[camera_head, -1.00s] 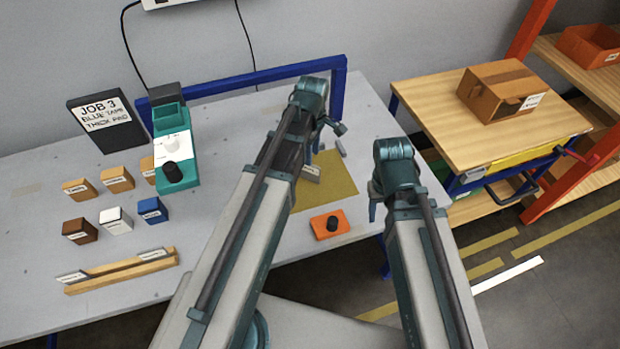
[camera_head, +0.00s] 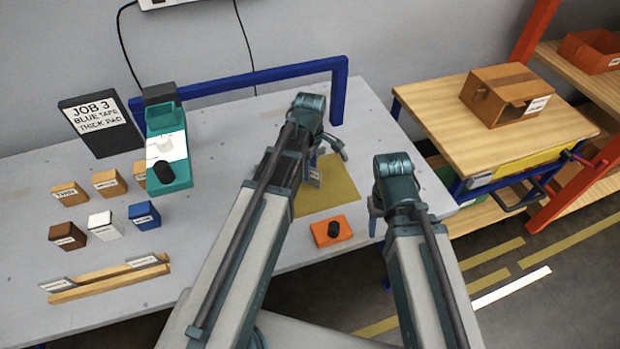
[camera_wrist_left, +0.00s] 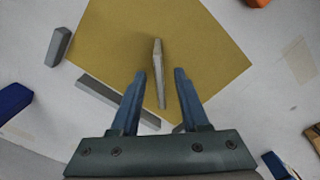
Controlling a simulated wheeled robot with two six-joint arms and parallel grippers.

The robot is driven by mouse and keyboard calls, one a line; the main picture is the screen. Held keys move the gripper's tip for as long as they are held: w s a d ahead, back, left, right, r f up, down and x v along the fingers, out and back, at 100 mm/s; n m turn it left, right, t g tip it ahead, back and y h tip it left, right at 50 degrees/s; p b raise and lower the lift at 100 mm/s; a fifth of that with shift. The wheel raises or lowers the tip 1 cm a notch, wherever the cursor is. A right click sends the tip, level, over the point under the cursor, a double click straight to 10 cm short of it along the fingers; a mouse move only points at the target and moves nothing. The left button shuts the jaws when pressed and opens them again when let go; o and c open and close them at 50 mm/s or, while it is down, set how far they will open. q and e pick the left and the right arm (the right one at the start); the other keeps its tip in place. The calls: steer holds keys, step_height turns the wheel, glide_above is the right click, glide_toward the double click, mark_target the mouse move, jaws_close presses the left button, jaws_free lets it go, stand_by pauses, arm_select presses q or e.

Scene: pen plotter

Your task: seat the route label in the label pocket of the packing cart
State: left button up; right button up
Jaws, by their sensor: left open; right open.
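A thin pale upright plate, which looks like the route label (camera_wrist_left: 158,60), stands on the yellow-brown mat (camera_wrist_left: 205,60). In the head view the label (camera_head: 315,179) is partly covered by my left gripper (camera_head: 324,158). In the left wrist view my left gripper (camera_wrist_left: 160,73) is open, with the plate between its fingers and a gap on each side. The packing cart (camera_head: 440,120) stands to the right, with a small grey holder, possibly the label pocket (camera_head: 479,181), on its front edge. My right gripper (camera_head: 376,218) is open and empty, right of the table.
An orange block with a black knob (camera_head: 331,231) sits in front of the mat. A grey bar (camera_wrist_left: 112,100) and grey block (camera_wrist_left: 58,47) lie by the mat. A cardboard box (camera_head: 500,98) is on the cart. A blue rail (camera_head: 240,85) runs behind.

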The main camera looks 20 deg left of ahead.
arm_select(q)
jaws_close()
arm_select(e)
steer(key=shift+r, duration=0.1)
